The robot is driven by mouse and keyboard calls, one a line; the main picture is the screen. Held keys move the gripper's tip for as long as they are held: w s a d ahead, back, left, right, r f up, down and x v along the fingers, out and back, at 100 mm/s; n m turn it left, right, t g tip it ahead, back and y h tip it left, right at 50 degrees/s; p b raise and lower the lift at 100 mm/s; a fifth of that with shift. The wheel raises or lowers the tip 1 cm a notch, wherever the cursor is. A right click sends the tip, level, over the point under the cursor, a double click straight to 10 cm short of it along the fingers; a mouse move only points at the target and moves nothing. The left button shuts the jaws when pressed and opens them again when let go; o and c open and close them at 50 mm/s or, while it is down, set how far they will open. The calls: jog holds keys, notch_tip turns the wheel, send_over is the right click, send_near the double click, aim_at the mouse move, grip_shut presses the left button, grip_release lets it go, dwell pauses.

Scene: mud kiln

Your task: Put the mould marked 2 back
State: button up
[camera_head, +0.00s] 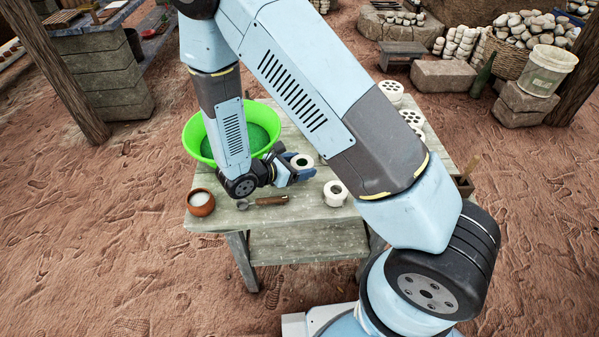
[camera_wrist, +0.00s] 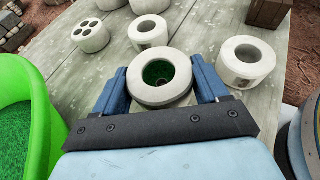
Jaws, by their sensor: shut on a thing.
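My gripper (camera_wrist: 160,71) is shut on a round white ring-shaped mould (camera_wrist: 160,99), with one blue finger at each side of it. Green shows inside its hole. In the head view my gripper (camera_head: 295,169) is low over the table beside the green basin, with the held mould (camera_head: 302,160) partly hidden by it. I cannot read a number on the held mould, nor tell whether it touches the table. A similar white mould (camera_head: 335,200) stands at the table's near edge and shows right of my gripper in the wrist view (camera_wrist: 232,70).
The wooden table (camera_head: 310,235) also carries a green basin (camera_head: 190,137), a brown bowl (camera_head: 201,209) and a wooden-handled tool (camera_head: 270,201). Beyond my gripper stand another ring mould (camera_wrist: 150,41) and a mould with several holes (camera_wrist: 93,42). Bare tabletop lies between them.

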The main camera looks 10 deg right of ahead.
jog(key=shift+w+f, duration=0.2)
jog(key=shift+f, duration=1.55)
jog(key=o, duration=1.2)
jog(key=shift+f, duration=0.1)
